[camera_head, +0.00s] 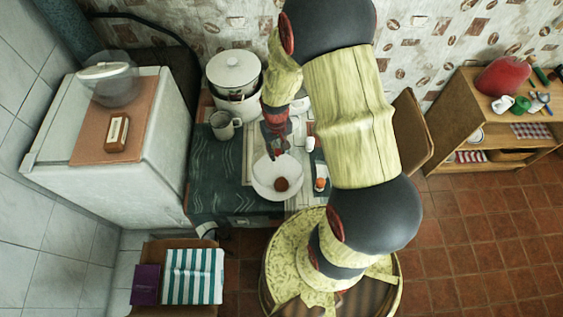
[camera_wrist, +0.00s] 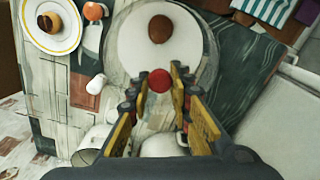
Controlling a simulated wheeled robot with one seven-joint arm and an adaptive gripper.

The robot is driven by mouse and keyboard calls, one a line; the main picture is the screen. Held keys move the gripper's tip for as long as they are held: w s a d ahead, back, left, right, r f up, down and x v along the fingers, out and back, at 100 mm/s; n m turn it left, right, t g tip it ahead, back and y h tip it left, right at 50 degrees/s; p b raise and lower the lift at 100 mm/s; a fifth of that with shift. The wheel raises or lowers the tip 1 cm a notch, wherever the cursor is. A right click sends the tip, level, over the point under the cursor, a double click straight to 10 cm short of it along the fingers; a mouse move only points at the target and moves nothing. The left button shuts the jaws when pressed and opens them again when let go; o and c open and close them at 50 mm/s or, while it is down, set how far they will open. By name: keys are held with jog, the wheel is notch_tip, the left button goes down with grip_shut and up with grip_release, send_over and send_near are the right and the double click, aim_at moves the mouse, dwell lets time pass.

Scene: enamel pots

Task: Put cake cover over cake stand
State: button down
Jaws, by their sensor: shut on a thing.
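The cake stand (camera_head: 265,187) is a white round plate on the table with a small brown cake (camera_head: 281,184) on it. It also shows in the wrist view (camera_wrist: 133,45), at the top middle. The cake cover (camera_wrist: 113,68) is a clear dome with a red knob (camera_wrist: 159,80), seen from above in the wrist view. Its faint outline surrounds the white plate there. My gripper (camera_wrist: 160,82) is shut on the red knob. In the head view my gripper (camera_head: 277,148) is just behind the stand. I cannot tell whether the cover's rim touches anything.
A grey mug (camera_head: 225,125) and white lidded pot (camera_head: 236,72) stand behind the stand. A white shaker (camera_head: 310,143) is to its right. A yellow-rimmed plate (camera_wrist: 36,40) shows in the wrist view. A white fridge (camera_head: 120,190) at left bears another clear vessel (camera_head: 110,88).

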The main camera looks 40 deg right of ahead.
jog(key=shift+w+d+n, duration=0.2)
jog(key=shift+n, duration=0.1)
jog(key=shift+w+a, duration=0.15)
jog(key=shift+w, duration=0.1)
jog(key=shift+s, duration=0.15)
notch_tip(320, 180, down, 8)
jog(key=b, duration=0.6)
jog(key=shift+f, duration=0.2)
dwell(0.5)
jog(key=c, duration=1.6)
grip_release()
jog(key=o, duration=0.5)
